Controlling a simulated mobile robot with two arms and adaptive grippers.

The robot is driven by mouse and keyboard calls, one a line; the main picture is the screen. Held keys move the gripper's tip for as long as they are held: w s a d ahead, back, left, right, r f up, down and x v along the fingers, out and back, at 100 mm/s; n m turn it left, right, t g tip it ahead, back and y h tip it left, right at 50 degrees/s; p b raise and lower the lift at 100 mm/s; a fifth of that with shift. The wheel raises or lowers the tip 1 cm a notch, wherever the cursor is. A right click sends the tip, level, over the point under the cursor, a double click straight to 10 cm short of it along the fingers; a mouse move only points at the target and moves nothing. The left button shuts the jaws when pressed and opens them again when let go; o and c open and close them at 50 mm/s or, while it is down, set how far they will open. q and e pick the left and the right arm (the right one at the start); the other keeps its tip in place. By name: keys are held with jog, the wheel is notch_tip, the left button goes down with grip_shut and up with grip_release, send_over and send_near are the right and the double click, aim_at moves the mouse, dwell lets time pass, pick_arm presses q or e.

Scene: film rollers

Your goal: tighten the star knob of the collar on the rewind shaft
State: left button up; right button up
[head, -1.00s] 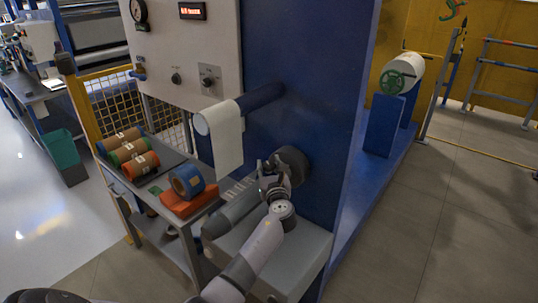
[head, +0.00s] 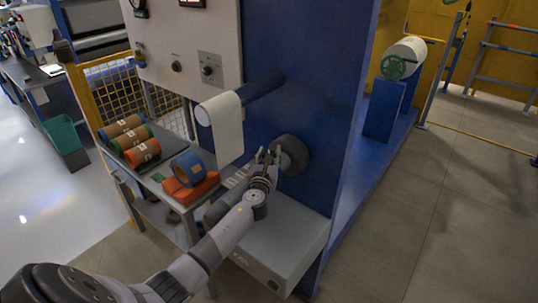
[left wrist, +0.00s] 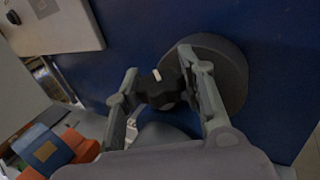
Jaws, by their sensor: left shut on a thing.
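The black star knob (left wrist: 158,90) with a white mark sits between the two fingers of my left gripper (left wrist: 163,88) in the left wrist view. The gripper is shut on it. The dark round collar (left wrist: 232,72) is just right of the knob, close to the blue machine wall. In the head view my left gripper (head: 267,156) is at the left side of the collar (head: 294,154) and hides the knob. The grey rewind shaft (head: 222,208) shows partly behind my wrist. My right gripper is not in view.
A shaft with a white web (head: 229,128) sticks out above. A grey box (head: 285,250) lies below my wrist. Open floor lies at right.

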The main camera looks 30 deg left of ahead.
pick_arm(q)
jog(key=o, duration=1.2)
jog(key=shift+c, duration=0.2)
jog(key=v, duration=1.2)
